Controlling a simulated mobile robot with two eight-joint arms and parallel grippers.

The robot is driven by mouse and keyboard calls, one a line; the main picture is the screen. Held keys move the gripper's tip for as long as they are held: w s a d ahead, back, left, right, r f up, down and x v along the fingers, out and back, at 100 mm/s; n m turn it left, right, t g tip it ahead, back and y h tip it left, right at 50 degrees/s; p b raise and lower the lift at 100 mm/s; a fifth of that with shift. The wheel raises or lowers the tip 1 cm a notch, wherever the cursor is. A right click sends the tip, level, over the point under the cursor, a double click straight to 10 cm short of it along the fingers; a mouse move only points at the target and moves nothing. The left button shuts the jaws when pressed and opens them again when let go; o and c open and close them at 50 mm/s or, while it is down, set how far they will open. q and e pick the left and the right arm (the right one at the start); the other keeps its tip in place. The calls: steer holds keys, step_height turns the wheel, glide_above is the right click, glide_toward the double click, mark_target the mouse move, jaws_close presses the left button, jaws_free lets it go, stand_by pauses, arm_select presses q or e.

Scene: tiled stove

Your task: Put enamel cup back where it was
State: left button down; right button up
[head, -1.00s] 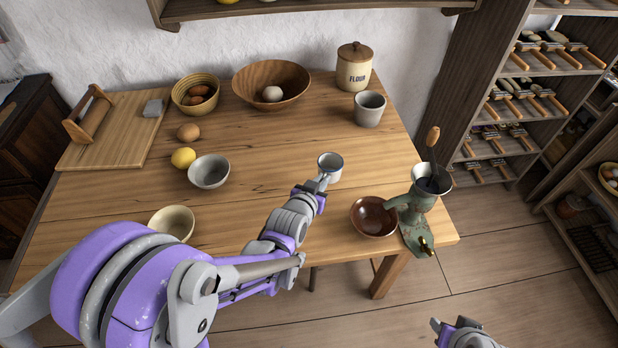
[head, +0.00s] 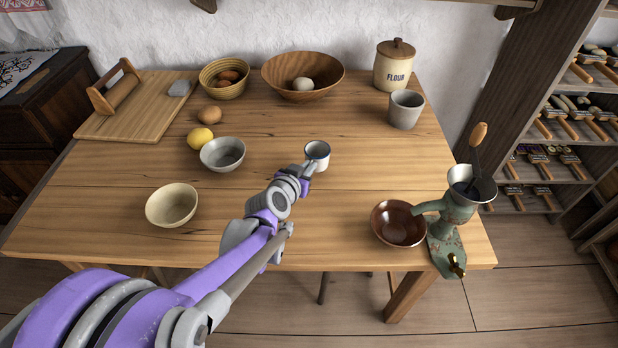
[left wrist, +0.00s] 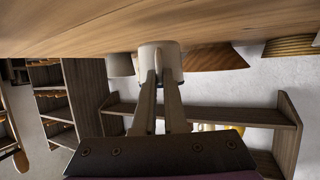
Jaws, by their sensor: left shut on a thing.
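The enamel cup (head: 316,150) is small and white with a dark rim. It is upright over the middle of the table, right of the grey bowl. My left gripper (head: 309,166) is shut on the near side of the cup. In the left wrist view, which is upside down, the two fingers of my left gripper (left wrist: 159,82) close on the cup (left wrist: 172,60). The cup's base is at or just above the wooden table (left wrist: 100,25); I cannot tell if it touches. My right gripper is not in view.
The grey bowl (head: 222,154), a lemon (head: 200,139) and a cream bowl (head: 171,205) are to the left. A brown bowl (head: 398,224) and a green grinder (head: 452,215) stand front right. A grey tumbler (head: 405,110) and flour jar (head: 394,66) are at the back right.

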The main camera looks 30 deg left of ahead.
arm_select(q)
steer(key=shift+f+b, duration=0.55)
steer(key=shift+f, duration=1.1)
steer(key=shift+f, duration=0.15)
steer(key=c, duration=1)
jaws_free()
